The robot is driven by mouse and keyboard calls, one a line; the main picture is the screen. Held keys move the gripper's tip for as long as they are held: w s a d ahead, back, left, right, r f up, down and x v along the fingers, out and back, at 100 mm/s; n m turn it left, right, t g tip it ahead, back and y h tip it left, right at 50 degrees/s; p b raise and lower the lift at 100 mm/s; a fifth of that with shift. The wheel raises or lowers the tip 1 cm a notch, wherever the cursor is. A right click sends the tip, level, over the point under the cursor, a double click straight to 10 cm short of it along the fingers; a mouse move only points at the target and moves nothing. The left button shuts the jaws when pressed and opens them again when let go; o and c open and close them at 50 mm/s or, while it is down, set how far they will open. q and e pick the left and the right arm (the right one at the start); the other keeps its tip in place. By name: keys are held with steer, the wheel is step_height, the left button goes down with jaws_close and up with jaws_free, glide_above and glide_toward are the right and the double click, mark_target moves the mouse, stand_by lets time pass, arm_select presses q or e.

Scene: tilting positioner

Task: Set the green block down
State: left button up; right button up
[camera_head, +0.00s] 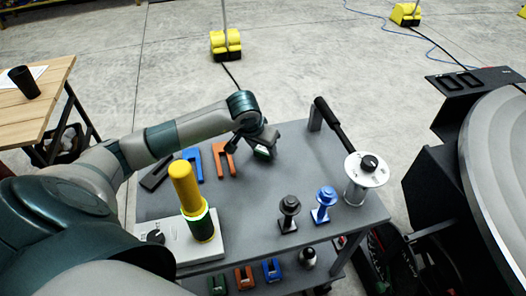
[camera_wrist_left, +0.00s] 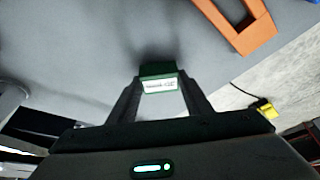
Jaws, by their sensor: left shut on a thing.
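My left gripper (camera_head: 258,143) reaches in from the left over the back part of the grey cart top (camera_head: 255,208). It is shut on the green block (camera_head: 264,152), which has a white label on one face. In the left wrist view the green block (camera_wrist_left: 158,70) sits between the two fingertips (camera_wrist_left: 160,80), with the grey surface beyond it. The block is low over the cart top; I cannot tell whether it touches. My right gripper is not in view.
An orange U-shaped piece (camera_head: 224,160) and a blue one (camera_head: 192,163) lie left of the block. A yellow cylinder (camera_head: 184,188), black knob piece (camera_head: 289,210), blue knob piece (camera_head: 325,203) and white-topped spool (camera_head: 366,170) stand nearer. The cart's middle is clear.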

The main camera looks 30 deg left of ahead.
arm_select(q)
steer(key=shift+f, duration=0.55)
steer(key=o, duration=1.5)
steer(key=shift+f, duration=0.1)
steer(key=shift+o, duration=0.2)
steer(key=shift+r, duration=0.2)
